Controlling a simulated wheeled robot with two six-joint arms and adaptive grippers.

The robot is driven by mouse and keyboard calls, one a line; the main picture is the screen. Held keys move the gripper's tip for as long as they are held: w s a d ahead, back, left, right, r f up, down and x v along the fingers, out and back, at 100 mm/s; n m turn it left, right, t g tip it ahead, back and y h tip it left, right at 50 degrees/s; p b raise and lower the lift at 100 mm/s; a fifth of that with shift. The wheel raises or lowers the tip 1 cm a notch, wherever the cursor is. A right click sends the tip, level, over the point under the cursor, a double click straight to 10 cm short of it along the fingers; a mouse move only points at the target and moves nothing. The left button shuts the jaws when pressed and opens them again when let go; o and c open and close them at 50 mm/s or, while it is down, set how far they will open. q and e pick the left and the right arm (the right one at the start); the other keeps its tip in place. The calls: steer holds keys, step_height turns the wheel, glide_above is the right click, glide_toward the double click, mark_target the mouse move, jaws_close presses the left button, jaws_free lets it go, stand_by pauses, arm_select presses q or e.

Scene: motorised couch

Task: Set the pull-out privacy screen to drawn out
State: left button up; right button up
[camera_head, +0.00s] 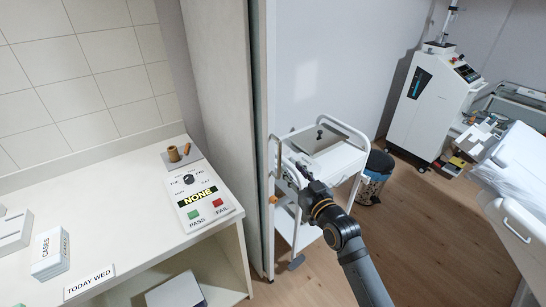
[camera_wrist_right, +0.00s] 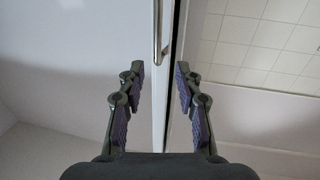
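The privacy screen is probably the tall panel (camera_head: 215,110) that stands upright beside the counter in the head view. A pale upright post (camera_head: 262,150) runs along its right edge. The right wrist view shows a pale upright bar (camera_wrist_right: 158,110) with a slim metal handle (camera_wrist_right: 159,38) on it and a dark gap to its right. My right gripper (camera_head: 298,172) is just right of the post; in the wrist view its fingers (camera_wrist_right: 158,75) are apart, with the bar between them in the picture. Contact cannot be told. My left gripper is out of view.
A white trolley (camera_head: 342,137) stands close behind my right gripper. A bin (camera_head: 376,172) and a white machine (camera_head: 425,105) stand beyond. The counter (camera_head: 140,235) at left holds a panel with buttons (camera_head: 203,195). A white bed-like piece (camera_head: 520,190) is at right. Some wooden floor is clear.

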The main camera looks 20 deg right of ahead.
mark_target(280, 153)
steer(key=w, duration=0.3)
steer(key=w+p, duration=0.1)
steer(key=w, duration=0.2)
steer(key=w+a, duration=0.1)
steer(key=w, duration=0.3)
steer(key=shift+a+f, duration=0.1)
steer(key=shift+f, duration=0.05)
steer(key=shift+w+f, duration=0.1)
steer(key=shift+w, duration=0.35)
steer(key=shift+s, duration=0.1)
steer(key=shift+c, duration=0.5)
jaws_close()
